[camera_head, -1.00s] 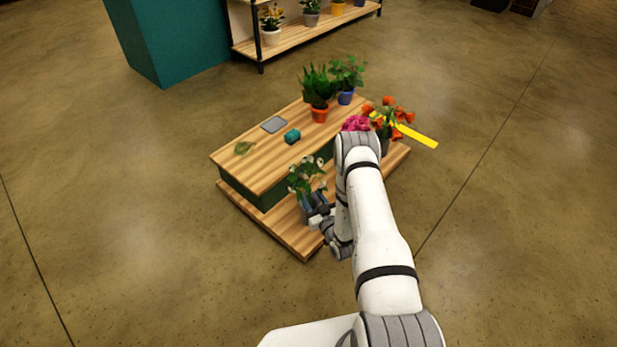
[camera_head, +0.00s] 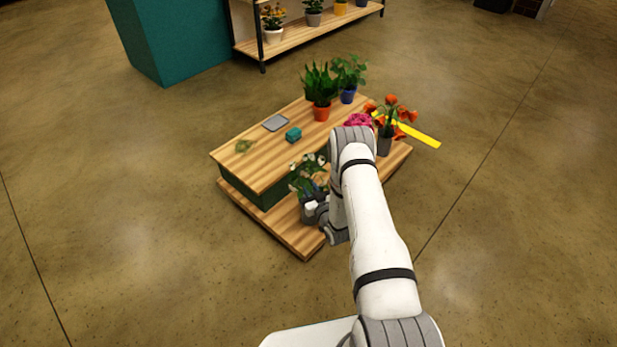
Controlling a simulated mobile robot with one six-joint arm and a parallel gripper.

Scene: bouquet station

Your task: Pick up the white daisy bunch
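The white daisy bunch (camera_head: 308,173), white blooms over green leaves, stands on the lower front step of the wooden stand (camera_head: 292,230). It seems to be in a dark grey pot (camera_head: 305,211), mostly hidden by my gripper. My gripper (camera_head: 317,205) is at the bunch's lower right side, close to the stems and pot. Its fingers are small and dark here, so I cannot tell whether they are open or shut, or whether they touch the bunch.
Pink flowers (camera_head: 358,121), orange flowers (camera_head: 393,121) and a yellow strip (camera_head: 416,135) are at the right.

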